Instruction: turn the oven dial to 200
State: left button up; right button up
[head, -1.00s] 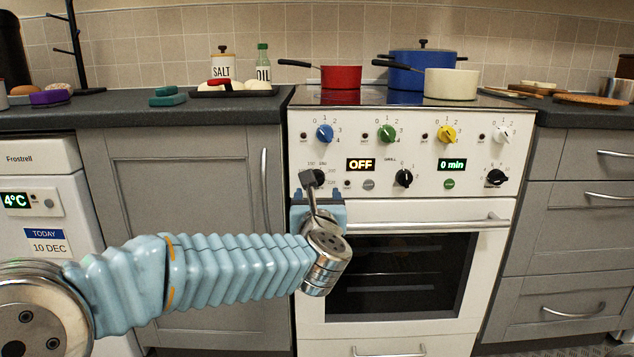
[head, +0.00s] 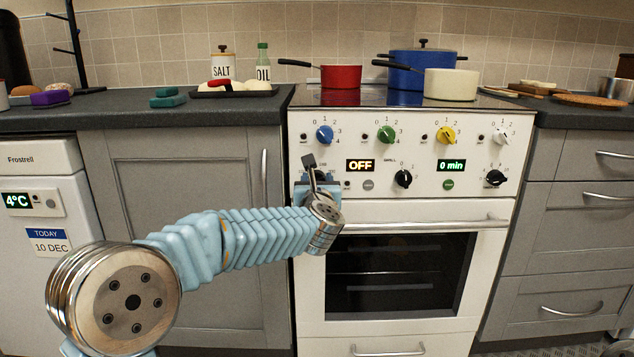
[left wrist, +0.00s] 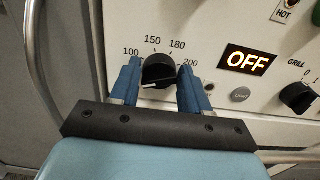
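The oven dial (left wrist: 158,71) is a round black knob on the white panel, with 100, 150, 180 and 200 printed around it in the left wrist view. A white line shows low on its face, lying nearly level. My left gripper (left wrist: 161,68) is open, with one blue finger on each side of the dial. The fingers look close to the knob; I cannot tell whether they touch it. In the head view, my left gripper (head: 318,189) is at the panel and hides most of the dial. The oven display (head: 360,165) reads OFF. My right gripper is not in view.
The black grill knob (head: 403,179) is to the right of the dial, with a small button (left wrist: 240,94) between them. The oven door handle (head: 430,223) runs below the panel. Coloured hob knobs sit above. Pans (head: 341,77) stand on the hob.

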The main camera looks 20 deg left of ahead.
pick_arm(q)
jog(key=c, duration=0.6)
